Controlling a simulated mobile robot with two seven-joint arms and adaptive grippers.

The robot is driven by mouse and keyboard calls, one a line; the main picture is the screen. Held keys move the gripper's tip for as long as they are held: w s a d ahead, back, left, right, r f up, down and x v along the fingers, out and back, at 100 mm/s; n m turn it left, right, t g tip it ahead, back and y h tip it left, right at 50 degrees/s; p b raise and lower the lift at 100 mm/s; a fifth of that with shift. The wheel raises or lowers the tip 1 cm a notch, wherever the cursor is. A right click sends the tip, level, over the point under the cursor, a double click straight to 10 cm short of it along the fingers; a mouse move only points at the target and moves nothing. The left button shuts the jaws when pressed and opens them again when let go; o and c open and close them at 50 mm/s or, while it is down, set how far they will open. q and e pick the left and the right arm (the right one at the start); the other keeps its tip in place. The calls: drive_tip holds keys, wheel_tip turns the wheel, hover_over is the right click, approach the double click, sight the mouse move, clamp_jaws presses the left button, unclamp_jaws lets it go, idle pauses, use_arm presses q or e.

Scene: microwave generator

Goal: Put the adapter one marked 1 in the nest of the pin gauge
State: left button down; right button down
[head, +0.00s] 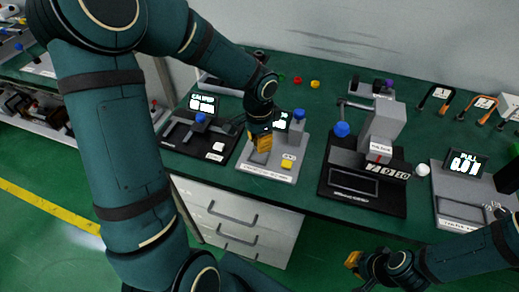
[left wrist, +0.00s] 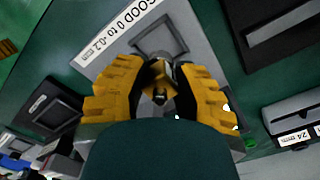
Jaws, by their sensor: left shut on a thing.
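My left gripper (head: 260,142) is low over a grey gauge base (head: 265,174) with a small display and a blue knob. In the left wrist view its yellow fingers (left wrist: 160,88) are shut on a small dark and brass-coloured piece, seemingly the adapter (left wrist: 159,72). No mark 1 can be read on it. Beyond the fingers is a square recessed frame (left wrist: 160,42), beside a label reading "GOOD 0 to -0.2". Whether the piece touches the frame is unclear. My right gripper (head: 354,262) is at the lower right, off the bench, its fingers too small to judge.
A black gauge (head: 185,138) stands on the left. A black-based press (head: 345,200) with a blue knob stands on the right. A grey unit (head: 465,211) marked "PULL" is at far right.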

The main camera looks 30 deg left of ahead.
use_arm(q)
drive_tip(key=shift+f+b, duration=0.45)
drive_tip(key=shift+f, duration=1.3)
drive_tip(key=shift+f, duration=0.2)
drive_tip(key=c, duration=0.8)
unclamp_jaws()
drive_tip(key=shift+r, duration=0.1)
drive_tip(key=shift+r, duration=0.25)
wheel_tip(320, 180, up, 12)
drive_tip(key=p, duration=0.3)
drive_tip(key=shift+f, duration=0.1)
